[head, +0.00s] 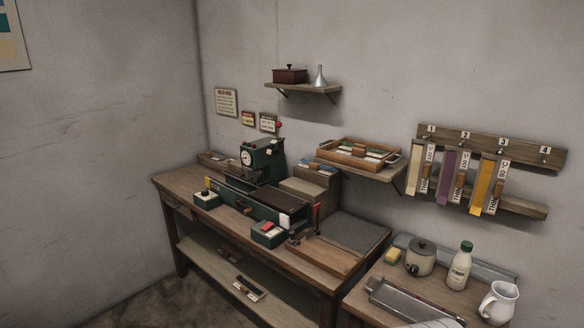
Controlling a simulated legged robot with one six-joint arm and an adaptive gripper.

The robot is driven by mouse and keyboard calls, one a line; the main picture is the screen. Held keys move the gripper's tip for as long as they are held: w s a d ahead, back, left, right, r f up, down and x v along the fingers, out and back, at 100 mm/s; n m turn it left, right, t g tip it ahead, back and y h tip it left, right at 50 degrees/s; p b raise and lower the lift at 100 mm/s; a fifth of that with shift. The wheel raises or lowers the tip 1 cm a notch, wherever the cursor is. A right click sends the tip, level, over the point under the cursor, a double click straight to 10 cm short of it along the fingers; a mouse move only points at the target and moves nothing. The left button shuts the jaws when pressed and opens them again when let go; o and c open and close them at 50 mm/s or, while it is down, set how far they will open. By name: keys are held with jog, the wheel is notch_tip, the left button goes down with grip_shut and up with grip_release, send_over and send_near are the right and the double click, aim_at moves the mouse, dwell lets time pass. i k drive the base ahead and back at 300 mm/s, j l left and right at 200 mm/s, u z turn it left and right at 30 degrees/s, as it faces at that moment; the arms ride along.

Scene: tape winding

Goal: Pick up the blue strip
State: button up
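I cannot make out a clearly blue strip. Small bluish and pale pieces (318,166) lie on top of the stepped box at the back of the workbench, but they are too small to identify. On the wall rack (555,158), a cream strip (416,172) hangs at peg 1, a purple strip (443,178) at peg 2 and a yellow strip (481,187) at peg 3. Peg 4 is bare.
A green machine (262,160) stands on the wooden workbench (172,184). A wooden tray (358,153) sits on a wall shelf. The right table holds a pot (420,258), a bottle (459,268), a white jug (498,302) and a metal trough (405,305). Open floor lies front left.

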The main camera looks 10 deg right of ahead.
aim_at(323, 170)
jog(key=i+j+u, duration=0.65)
jog(key=u, duration=0.15)
jog(key=i+j+u, duration=0.1)
jog(key=i+u, duration=0.3)
jog(key=i, duration=0.15)
jog(key=i+z, duration=0.25)
jog(key=i, duration=0.2)
jog(key=i+j+z, duration=0.2)
jog(key=i, duration=0.2)
jog(key=i+z, duration=0.15)
jog(key=z, duration=0.25)
jog(key=i+l+z, duration=0.1)
jog(key=z, duration=0.25)
jog(key=i+z, duration=0.2)
jog(key=z, duration=0.2)
jog(key=i+z, duration=0.1)
jog(key=z, duration=0.3)
jog(key=i+z, duration=0.3)
jog(key=z, duration=0.15)
jog(key=i+j+z, duration=0.1)
jog(key=i+z, duration=0.3)
jog(key=k, duration=0.1)
